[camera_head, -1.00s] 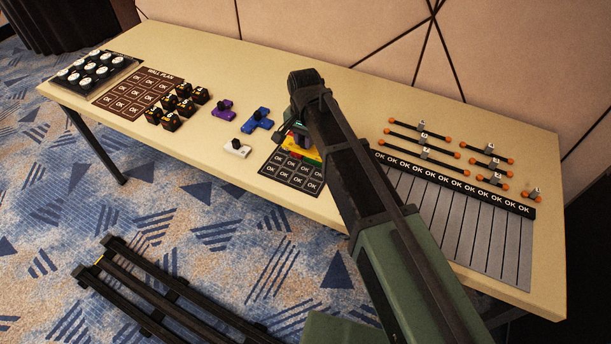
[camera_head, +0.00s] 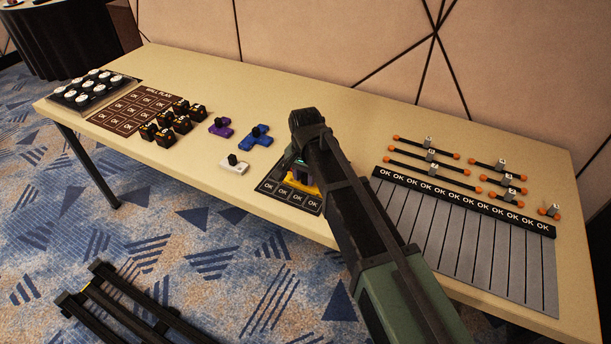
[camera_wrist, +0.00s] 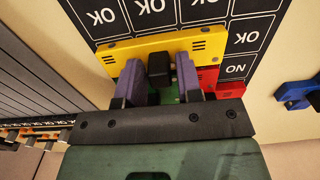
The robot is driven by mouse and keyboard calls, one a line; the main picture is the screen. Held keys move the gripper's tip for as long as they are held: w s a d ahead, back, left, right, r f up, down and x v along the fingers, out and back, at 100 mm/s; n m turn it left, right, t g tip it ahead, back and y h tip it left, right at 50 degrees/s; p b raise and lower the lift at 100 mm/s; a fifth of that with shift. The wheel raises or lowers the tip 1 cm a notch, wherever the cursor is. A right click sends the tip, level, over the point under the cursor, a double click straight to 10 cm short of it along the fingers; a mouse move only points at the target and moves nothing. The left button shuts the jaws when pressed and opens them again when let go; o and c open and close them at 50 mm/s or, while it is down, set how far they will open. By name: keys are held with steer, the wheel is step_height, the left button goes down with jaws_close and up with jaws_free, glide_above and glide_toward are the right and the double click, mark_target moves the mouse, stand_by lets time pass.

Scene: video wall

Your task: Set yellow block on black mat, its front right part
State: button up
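The yellow block (camera_head: 304,184) shows under my gripper (camera_head: 301,168) in the head view, over the black mat (camera_head: 268,187). In the wrist view the long yellow block (camera_wrist: 205,42) lies across the picture, with the fingers of my gripper (camera_wrist: 160,76) on either side of its black knob (camera_wrist: 160,65). A red block (camera_wrist: 232,88) and a bit of green show below the yellow one. The arm hides much of the mat in the head view. I cannot tell whether the yellow block touches the mat.
White (camera_head: 234,167), purple (camera_head: 220,128) and blue (camera_head: 256,138) blocks stand left of the mat. Orange-ended rods (camera_head: 430,155) and a grey striped panel (camera_head: 465,235) lie to the right. Black-and-orange blocks (camera_head: 168,130) stand further left. The table's front edge is close to the mat.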

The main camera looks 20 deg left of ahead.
mark_target(305, 174)
steer(key=shift+o, duration=0.9)
step_height(305, 174, up, 12)
steer(key=p, duration=1.2)
steer(key=shift+r, duration=0.25)
steer(key=s+d, duration=0.4)
steer(key=d, duration=0.7)
steer(key=s+d+n, duration=0.1)
steer(key=s+d, duration=0.3)
steer(key=d, duration=0.8)
steer(key=s+d+n, duration=0.1)
steer(key=s+d, duration=0.3)
steer(key=d, duration=0.8)
steer(key=shift+d, duration=0.25)
